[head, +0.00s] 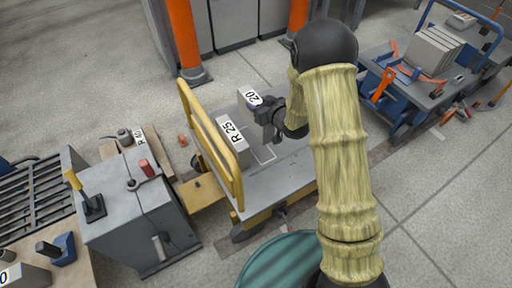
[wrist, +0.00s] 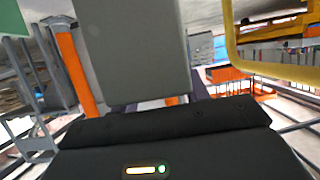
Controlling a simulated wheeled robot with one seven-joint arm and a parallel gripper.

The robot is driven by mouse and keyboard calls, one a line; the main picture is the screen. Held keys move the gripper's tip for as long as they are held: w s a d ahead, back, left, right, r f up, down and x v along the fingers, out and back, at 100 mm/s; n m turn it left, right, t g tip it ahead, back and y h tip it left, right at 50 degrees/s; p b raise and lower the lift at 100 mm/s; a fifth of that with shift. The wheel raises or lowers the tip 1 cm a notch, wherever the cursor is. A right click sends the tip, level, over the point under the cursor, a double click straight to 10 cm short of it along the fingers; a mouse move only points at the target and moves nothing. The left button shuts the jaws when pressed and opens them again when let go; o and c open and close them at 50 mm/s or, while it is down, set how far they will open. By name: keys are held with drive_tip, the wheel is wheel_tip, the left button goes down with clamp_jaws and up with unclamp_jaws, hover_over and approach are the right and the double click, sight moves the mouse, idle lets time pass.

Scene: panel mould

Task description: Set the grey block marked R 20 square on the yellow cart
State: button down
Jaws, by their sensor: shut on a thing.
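The grey block marked 20 (head: 246,96) is held by my gripper (head: 272,122) over the far part of the yellow cart (head: 285,183). Only the "20" of its label shows. I cannot tell whether its base touches the cart's grey deck. In the wrist view the block's plain grey face (wrist: 138,50) rises from my gripper (wrist: 165,112). A second grey block, marked R 25 (head: 231,142), stands on the cart to its left, beside the yellow handle rail (head: 208,130). A pale outlined rectangle shows on the deck near the blocks.
An orange post (head: 184,38) and grey cabinets stand behind the cart. A grey machine box (head: 135,205) stands to the left. A blue cart (head: 425,80) with grey slabs is at the right. The deck's near part is clear.

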drive_tip(key=shift+r, duration=0.15)
drive_tip(key=shift+f+b, duration=1.15)
drive_tip(key=shift+f, duration=2)
wheel_tip(320, 180, down, 3)
drive_tip(key=shift+b, duration=0.7)
drive_tip(key=shift+f, duration=0.35)
drive_tip(key=shift+w, duration=0.15)
drive_tip(key=shift+s+f, duration=0.15)
drive_tip(key=shift+s, duration=0.05)
drive_tip(key=c, duration=0.7)
unclamp_jaws()
